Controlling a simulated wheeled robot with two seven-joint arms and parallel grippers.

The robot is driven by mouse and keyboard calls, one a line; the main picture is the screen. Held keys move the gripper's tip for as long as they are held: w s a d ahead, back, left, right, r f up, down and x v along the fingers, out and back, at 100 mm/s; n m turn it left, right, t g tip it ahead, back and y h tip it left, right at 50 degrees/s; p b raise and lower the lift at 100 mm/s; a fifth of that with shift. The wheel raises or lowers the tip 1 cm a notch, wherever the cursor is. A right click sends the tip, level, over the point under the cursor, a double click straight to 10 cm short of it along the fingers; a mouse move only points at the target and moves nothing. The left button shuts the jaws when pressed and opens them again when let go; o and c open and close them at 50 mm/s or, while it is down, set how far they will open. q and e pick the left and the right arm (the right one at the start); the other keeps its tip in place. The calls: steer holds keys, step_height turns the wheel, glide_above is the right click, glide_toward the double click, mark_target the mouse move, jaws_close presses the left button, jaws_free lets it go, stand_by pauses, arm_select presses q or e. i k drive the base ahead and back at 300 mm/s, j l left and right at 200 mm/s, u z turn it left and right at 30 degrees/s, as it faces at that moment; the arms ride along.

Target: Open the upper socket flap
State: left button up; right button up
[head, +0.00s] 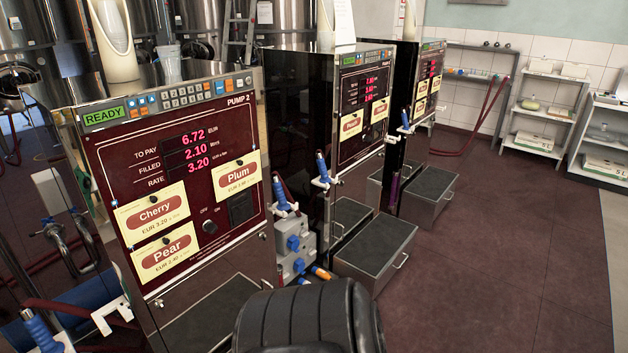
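A grey socket box (284,249) is mounted low on the side of Pump 2, at its right edge in the head view. The upper socket flap (293,243) is blue and looks shut, though it is small in the picture. A second blue socket flap (299,265) sits just below it. A blue and orange plug (321,272) is low to the right of the box. A black ribbed part of mine fills the bottom middle, below the box. Neither of my grippers is in view.
The Pump 2 panel (200,247) stands close on the left. A blue-handled nozzle (281,196) hangs just above the sockets. A dark step box (374,248) stands to the right. The red floor (500,270) farther right is clear.

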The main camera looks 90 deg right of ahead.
mark_target(296, 242)
steer(key=z, duration=2.65)
steer(key=i+l, duration=0.8)
steer(key=l, duration=0.2)
